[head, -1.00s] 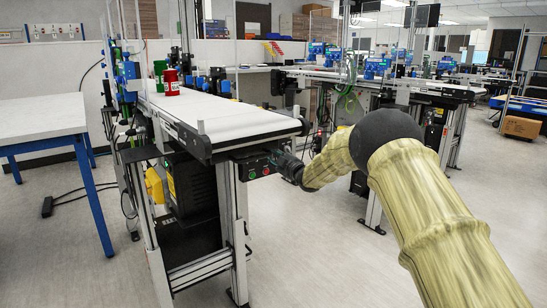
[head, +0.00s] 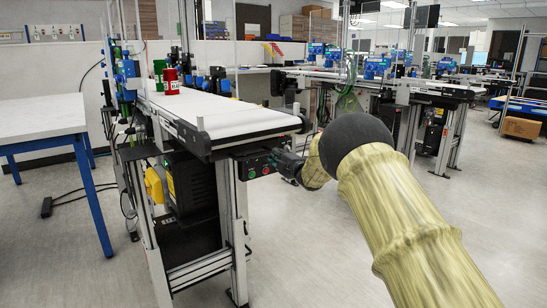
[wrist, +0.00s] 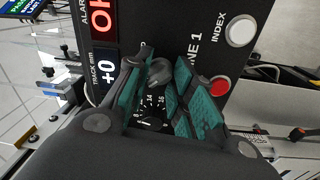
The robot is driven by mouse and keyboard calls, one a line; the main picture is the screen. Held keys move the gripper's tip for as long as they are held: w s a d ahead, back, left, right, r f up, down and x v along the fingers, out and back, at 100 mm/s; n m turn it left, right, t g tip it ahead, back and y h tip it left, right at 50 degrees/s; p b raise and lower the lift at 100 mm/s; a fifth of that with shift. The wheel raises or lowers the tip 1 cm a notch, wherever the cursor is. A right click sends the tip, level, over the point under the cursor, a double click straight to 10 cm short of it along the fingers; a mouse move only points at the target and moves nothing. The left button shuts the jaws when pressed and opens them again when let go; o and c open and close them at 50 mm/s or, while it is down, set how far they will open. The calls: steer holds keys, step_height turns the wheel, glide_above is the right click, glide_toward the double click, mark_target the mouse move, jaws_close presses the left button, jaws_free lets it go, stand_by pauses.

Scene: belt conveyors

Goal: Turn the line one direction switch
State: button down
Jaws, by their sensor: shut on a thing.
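The line one control panel (wrist: 190,40) is dark, with "LINE 1" lettering partly covered by my gripper. A dark grey switch knob (wrist: 158,73) stands out from it, with a black numbered dial (wrist: 152,118) near it. My gripper (wrist: 165,80) has its teal-padded fingers on both sides of the grey knob and is shut on it. The knob's own marking is hidden, so its set direction cannot be read. In the head view my gripper (head: 284,163) is at the front of the control box (head: 256,165) under the conveyor's end.
A white INDEX button (wrist: 240,31) and a red button (wrist: 220,87) sit close to my fingers. The white conveyor belt (head: 225,118) carries red cans (head: 171,79) and a green can (head: 159,68). A white table (head: 40,120) stands left. Floor in front is clear.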

steer(key=shift+r, duration=0.15)
steer(key=c, duration=1.2)
jaws_free()
steer(key=v, duration=1.2)
steer(key=shift+w, duration=0.1)
